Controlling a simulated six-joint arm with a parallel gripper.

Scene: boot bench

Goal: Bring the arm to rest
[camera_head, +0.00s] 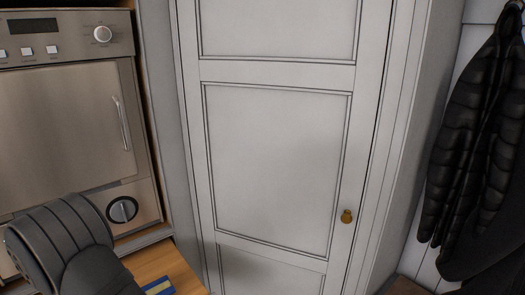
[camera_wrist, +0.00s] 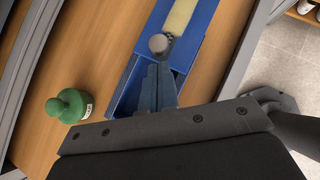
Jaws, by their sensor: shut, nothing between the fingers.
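My gripper (camera_wrist: 158,78) shows in the wrist view, with its two fingers together and nothing between them. The fingers are over a long blue box (camera_wrist: 207,22) with a pale yellow strip. A round grey knob (camera_wrist: 159,43) shows just beyond the fingertips; I cannot tell whether they touch it. In the head view my dark arm fills the lower left corner, and my gripper is out of frame. A corner of the blue and yellow box (camera_head: 158,287) shows beside my arm.
A green bottle-like item (camera_wrist: 70,105) stands on the wooden top (camera_wrist: 105,65), left of my gripper. In the head view, a steel appliance (camera_head: 65,120) is at left, a closed white door (camera_head: 275,160) with a brass knob (camera_head: 346,216) is central, and dark jackets (camera_head: 475,150) hang at right.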

